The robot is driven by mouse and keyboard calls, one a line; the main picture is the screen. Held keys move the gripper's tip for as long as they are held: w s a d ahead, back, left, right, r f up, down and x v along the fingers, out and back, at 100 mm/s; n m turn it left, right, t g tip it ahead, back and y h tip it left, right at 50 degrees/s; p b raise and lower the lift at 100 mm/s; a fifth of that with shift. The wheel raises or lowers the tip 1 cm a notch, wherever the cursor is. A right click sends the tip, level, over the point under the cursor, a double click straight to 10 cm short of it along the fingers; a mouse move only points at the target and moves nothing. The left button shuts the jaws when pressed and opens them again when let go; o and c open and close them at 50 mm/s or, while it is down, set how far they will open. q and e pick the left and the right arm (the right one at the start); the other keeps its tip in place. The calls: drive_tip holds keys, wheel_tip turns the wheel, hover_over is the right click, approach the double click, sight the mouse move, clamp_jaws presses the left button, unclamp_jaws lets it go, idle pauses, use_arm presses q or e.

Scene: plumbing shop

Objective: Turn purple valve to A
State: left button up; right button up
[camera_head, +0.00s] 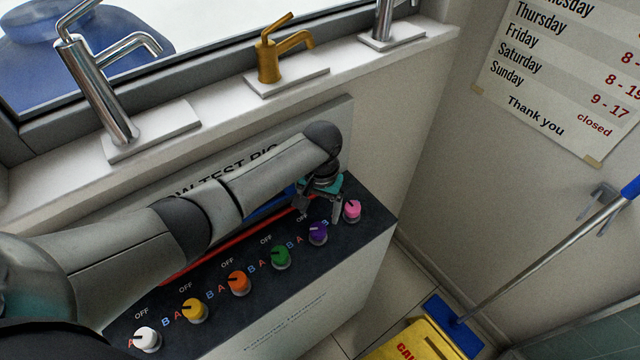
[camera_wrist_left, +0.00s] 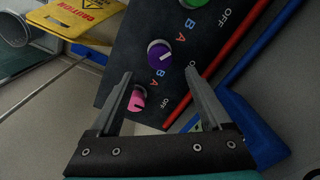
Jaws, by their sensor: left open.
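The purple valve (camera_head: 318,233) is a round knob with a dark pointer mark, on the dark sloped top of the test rig (camera_head: 215,319). In the head view its A label is on its left and its B on its right. I cannot tell surely which label the mark points at. My left gripper (camera_head: 334,212) is open and empty above the panel, close to the purple and pink knobs. In the left wrist view the purple valve (camera_wrist_left: 159,54) shows beyond and between the open fingertips (camera_wrist_left: 160,73), apart from both. My right gripper is not in view.
A pink knob (camera_head: 352,210) stands right of the purple one, a green knob (camera_head: 281,257) left of it. Orange, yellow and white knobs continue leftward. Taps stand on the sill (camera_head: 223,88) behind.

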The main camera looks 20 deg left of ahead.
use_arm(q)
wheel_tip(320, 180, up, 8)
drive_tip(key=shift+d+r, duration=0.15)
drive_tip(key=shift+r, duration=0.05)
drive_tip(key=shift+s, duration=0.1)
idle(0.5)
